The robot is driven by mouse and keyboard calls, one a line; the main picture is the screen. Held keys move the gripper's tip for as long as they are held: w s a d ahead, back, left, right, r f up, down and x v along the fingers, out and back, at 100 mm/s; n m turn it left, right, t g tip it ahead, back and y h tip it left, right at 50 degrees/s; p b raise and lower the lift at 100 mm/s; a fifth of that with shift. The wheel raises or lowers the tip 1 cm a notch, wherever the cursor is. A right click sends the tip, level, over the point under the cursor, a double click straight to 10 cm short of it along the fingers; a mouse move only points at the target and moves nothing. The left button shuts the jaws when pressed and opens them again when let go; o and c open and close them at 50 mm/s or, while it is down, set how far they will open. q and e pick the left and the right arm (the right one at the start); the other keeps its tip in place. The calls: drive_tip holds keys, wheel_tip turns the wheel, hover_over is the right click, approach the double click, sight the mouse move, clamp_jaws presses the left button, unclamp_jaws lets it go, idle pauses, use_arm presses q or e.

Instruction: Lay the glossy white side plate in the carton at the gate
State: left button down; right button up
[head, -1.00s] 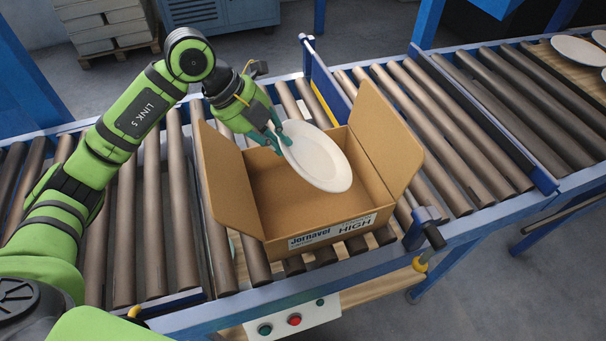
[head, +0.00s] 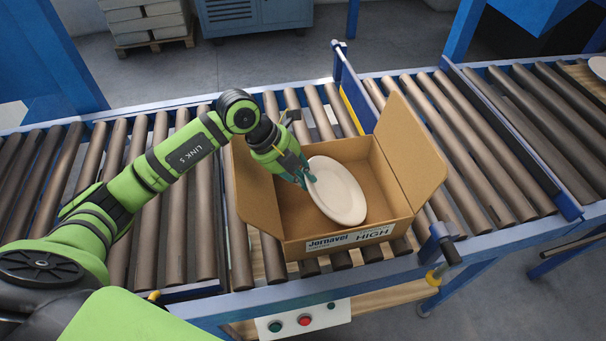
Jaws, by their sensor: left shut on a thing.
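The glossy white side plate (head: 338,190) is tilted inside the open carton (head: 290,238), within its walls. My left gripper (head: 308,177) is shut on the plate's left rim, over the carton's left half. I cannot tell whether the plate's lower edge touches the carton floor. The carton is brown with its side flaps spread and a white label on its front. It stands on the rollers against the blue gate (head: 350,85). My right gripper is not in view.
Roller conveyor (head: 180,245) runs left and right of the carton, with free rollers on the left. A handle with a yellow end (head: 433,277) juts out at the front right. A button panel (head: 303,320) hangs below the front rail. Part of another plate (head: 598,67) shows at the far right.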

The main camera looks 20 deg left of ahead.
use_arm(q)
drive_tip(key=c, duration=1.3)
unclamp_jaws()
drive_tip(key=shift+f, duration=0.1)
drive_tip(key=shift+o, duration=0.2)
drive_tip(key=b+v, duration=0.1)
drive_tip(key=v, duration=1.1)
drive_tip(key=shift+r+b, duration=0.25)
drive_tip(key=shift+b, duration=0.15)
drive_tip(key=shift+d, duration=0.1)
